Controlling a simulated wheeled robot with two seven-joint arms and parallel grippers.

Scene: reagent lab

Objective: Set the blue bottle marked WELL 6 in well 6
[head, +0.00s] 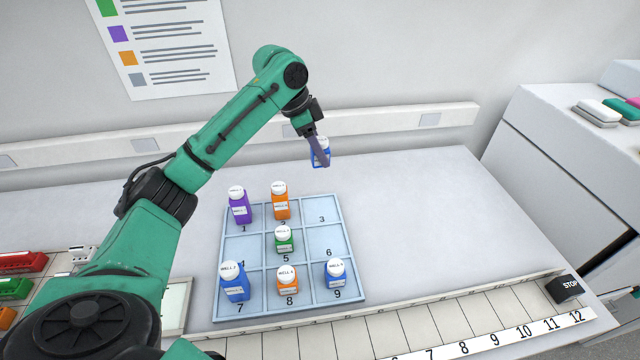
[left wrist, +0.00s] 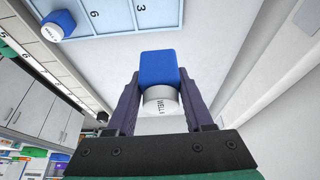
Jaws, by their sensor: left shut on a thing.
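My left gripper (head: 318,146) is shut on a blue bottle (head: 320,158) with a white cap. The nine-well tray (head: 360,292) lies on the table. Well 6 (head: 325,244) is empty, and it shows in part in the left wrist view (left wrist: 96,22). My right gripper is not in view.
Well 1 holds a purple bottle (head: 239,206), well 2 an orange one (head: 280,203), well 5 a green one (head: 284,241). Wells 7, 8 and 9 hold blue (head: 234,284), orange (head: 287,281) and blue (head: 335,275) bottles. Wells 3 and 4 are empty. The table right of the tray is clear.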

